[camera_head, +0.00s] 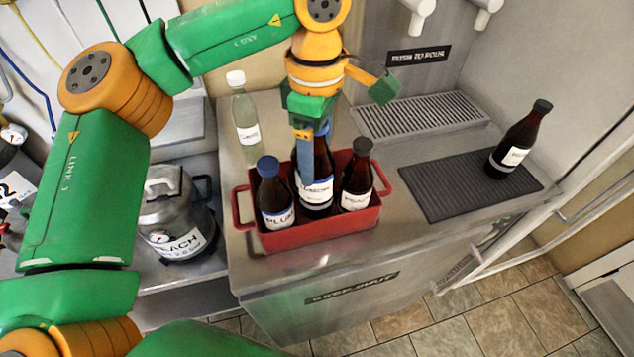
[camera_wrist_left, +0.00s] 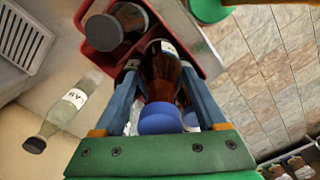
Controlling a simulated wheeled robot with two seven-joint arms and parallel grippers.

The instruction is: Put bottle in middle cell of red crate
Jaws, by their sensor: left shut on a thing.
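The red crate (camera_head: 322,239) stands on the metal counter. A dark bottle with a blue cap (camera_head: 269,193) stands in its left cell and a dark bottle with a dark cap (camera_head: 357,178) in its right cell. My left gripper (camera_head: 312,140) is shut on a dark, white-labelled bottle (camera_head: 316,190), upright at the middle of the crate between those two. In the left wrist view its blue cap (camera_wrist_left: 160,118) shows between my fingers. Its base is hidden, so I cannot tell whether it touches the crate floor. My right gripper is not in view.
A clear bottle with a white cap (camera_head: 246,112) stands behind the crate. A dark bottle (camera_head: 518,143) stands on the black mat (camera_head: 450,190) at right. A drip grate (camera_head: 420,115) lies at the back. A steel keg (camera_head: 175,212) is at left.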

